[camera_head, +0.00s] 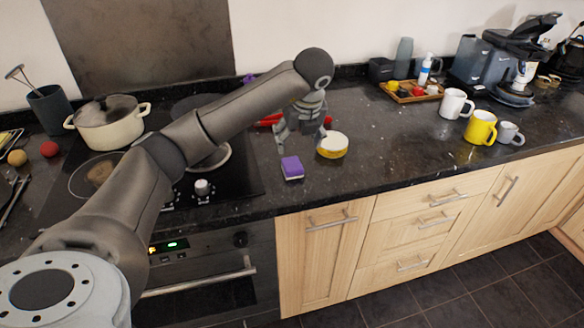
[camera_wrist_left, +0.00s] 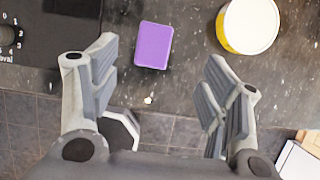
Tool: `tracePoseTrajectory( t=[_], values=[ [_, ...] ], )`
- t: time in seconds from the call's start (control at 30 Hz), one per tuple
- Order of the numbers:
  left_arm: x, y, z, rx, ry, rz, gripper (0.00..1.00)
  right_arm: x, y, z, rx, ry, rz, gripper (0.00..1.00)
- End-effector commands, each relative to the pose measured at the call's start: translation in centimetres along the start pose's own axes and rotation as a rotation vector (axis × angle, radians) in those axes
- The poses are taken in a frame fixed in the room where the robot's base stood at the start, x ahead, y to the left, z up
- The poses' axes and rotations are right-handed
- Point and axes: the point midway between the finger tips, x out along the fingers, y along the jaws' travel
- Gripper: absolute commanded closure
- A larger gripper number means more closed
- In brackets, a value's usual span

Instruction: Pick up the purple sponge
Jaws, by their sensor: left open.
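The purple sponge (camera_head: 292,167) lies on the dark granite worktop near its front edge, just right of the hob. It has a purple top and a paler lower layer. In the left wrist view the sponge (camera_wrist_left: 154,45) lies ahead of the fingertips, between the lines of the two fingers. My left gripper (camera_head: 301,143) is open and empty, above and close behind the sponge. Its spread fingers (camera_wrist_left: 160,75) also show in the left wrist view, with nothing between them. My right gripper does not show.
A round yellow-and-white tin (camera_head: 332,145) stands close right of the sponge. The hob (camera_head: 237,172) with a knob (camera_head: 203,189) is to the left, with a cream pot (camera_head: 108,124) on it. Yellow (camera_head: 481,128) and white (camera_head: 455,103) mugs stand farther right. The worktop between is clear.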

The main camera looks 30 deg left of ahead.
Motion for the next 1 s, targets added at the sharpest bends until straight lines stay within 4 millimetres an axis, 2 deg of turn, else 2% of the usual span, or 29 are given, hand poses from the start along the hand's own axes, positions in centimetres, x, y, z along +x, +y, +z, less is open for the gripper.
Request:
tracePoseTrajectory(
  t=[0.2, 0.47, 0.73, 0.83, 1.0],
  values=[
    [3.4, 0.2, 0.0, -0.001, 0.003, 0.007, 0.30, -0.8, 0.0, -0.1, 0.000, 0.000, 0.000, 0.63],
    [5.6, 0.3, -0.1, 0.000, 0.002, 0.004, 0.30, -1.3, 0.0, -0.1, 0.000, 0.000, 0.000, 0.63],
    [9.3, 0.8, -0.6, 0.001, 0.003, 0.004, 0.30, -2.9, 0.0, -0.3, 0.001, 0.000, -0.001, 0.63],
    [10.1, 0.8, -0.6, 0.002, 0.002, 0.002, 0.30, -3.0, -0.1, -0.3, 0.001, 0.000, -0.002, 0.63],
    [10.4, 0.7, -0.6, 0.002, 0.001, 0.000, 0.30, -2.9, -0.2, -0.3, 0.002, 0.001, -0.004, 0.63]
  ],
)
